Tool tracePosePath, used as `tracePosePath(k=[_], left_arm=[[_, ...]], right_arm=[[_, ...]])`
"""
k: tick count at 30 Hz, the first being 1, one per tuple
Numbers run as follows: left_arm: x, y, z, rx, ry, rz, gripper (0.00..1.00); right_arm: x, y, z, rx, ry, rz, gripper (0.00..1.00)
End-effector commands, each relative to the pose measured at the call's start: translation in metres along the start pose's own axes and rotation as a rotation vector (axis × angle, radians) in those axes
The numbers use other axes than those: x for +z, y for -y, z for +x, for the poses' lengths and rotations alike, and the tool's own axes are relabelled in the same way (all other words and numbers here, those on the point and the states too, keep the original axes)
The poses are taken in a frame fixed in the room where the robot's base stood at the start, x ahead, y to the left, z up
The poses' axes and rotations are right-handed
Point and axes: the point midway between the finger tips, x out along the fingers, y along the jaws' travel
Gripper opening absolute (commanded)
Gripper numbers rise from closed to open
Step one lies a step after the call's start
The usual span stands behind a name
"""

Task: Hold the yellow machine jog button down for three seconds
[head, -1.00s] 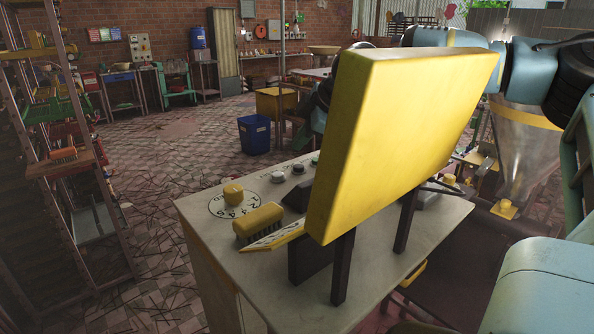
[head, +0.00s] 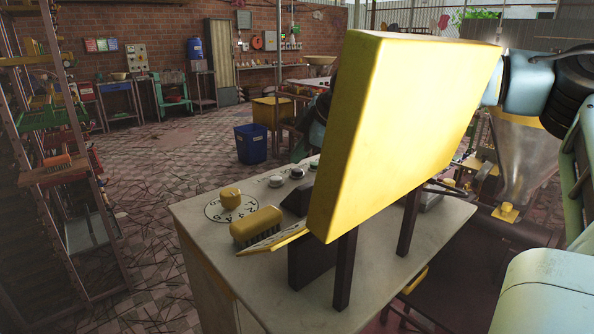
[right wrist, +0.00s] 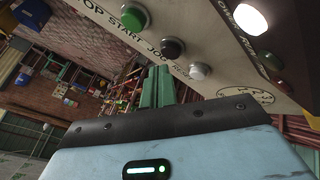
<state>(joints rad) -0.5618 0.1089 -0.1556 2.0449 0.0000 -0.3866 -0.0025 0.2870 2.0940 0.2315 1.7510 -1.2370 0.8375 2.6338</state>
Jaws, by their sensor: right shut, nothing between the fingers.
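The yellow machine's control panel (right wrist: 222,84) shows in the right wrist view with a row of buttons. A green button (right wrist: 135,17) is by the START label, a black button (right wrist: 172,47) by the JOG label, and a pale grey button (right wrist: 199,71) is further along. My right gripper (right wrist: 157,72) is shut and empty, its green fingers just short of the black button in the picture; I cannot tell whether they touch it. My left gripper is out of view.
A dial with a yellow knob (head: 230,198) and a yellow brush (head: 256,224) are on the worktop (head: 270,290). A white lamp (right wrist: 250,18) glows on the panel. A blue bin (head: 250,143) stands behind. A loaded shelf rack (head: 60,165) is at the left; floor between is open.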

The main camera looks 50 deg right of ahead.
Motion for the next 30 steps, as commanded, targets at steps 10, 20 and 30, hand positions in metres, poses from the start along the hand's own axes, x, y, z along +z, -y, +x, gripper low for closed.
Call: tracePosePath(k=[10,20,30], left_arm=[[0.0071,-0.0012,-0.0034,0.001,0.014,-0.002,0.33],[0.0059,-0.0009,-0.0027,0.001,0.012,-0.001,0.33],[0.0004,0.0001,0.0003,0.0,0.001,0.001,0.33]], right_arm=[[0.0,0.0,0.0001,0.0,0.0,0.0,0.0],[0.0,0.0,0.0001,0.0,0.0,0.0,0.0],[0.0,0.0,0.0001,0.0,0.0,0.0,0.0]])
